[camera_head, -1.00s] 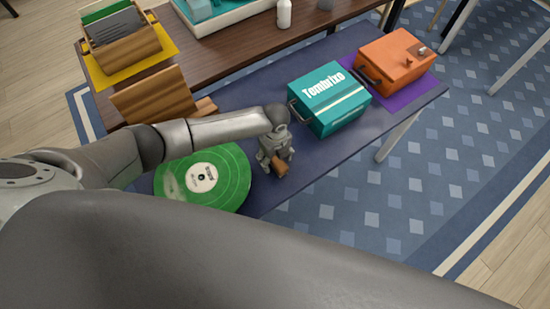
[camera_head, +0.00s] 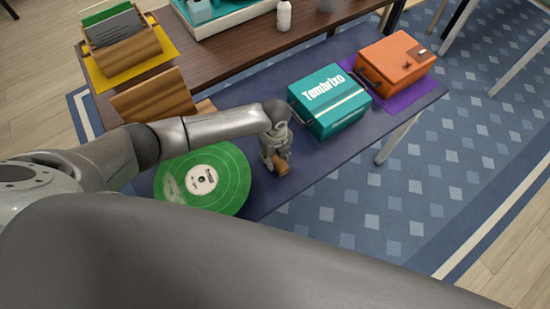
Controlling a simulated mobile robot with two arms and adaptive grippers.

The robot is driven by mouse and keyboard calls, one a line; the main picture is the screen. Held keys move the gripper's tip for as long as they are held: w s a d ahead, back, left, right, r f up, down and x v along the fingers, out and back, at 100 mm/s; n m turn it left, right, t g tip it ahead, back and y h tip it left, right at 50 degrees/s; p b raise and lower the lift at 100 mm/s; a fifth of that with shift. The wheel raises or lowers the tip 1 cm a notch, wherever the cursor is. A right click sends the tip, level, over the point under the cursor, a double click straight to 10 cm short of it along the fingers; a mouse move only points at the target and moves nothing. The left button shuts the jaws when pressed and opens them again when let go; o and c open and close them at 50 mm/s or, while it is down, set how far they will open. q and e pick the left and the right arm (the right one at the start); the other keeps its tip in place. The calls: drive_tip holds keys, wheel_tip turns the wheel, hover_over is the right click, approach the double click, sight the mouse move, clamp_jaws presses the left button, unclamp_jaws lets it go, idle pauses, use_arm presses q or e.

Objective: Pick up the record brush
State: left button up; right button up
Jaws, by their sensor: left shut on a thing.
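My left gripper (camera_head: 279,165) points down over the dark blue table top, just right of a green record. It is shut on a small brown wooden block, which looks like the record brush (camera_head: 282,169). The gripper's fingers hide part of the brush. I cannot tell whether the brush touches the table or hangs just above it. My right gripper is not in view.
The green record (camera_head: 235,180) lies left of the gripper. A teal box (camera_head: 335,115) and an orange box (camera_head: 393,62) on a purple mat (camera_head: 415,93) stand to the right. A wooden crate (camera_head: 128,55) of sleeves stands at back left. The table's front edge is close.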

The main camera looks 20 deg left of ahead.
use_arm(q)
drive_tip(key=s+a+r+b, duration=0.2)
drive_tip(key=s+a+r, duration=0.8)
drive_tip(key=shift+r, duration=0.4)
drive_tip(key=o, duration=0.5)
drive_tip(key=c, duration=0.4)
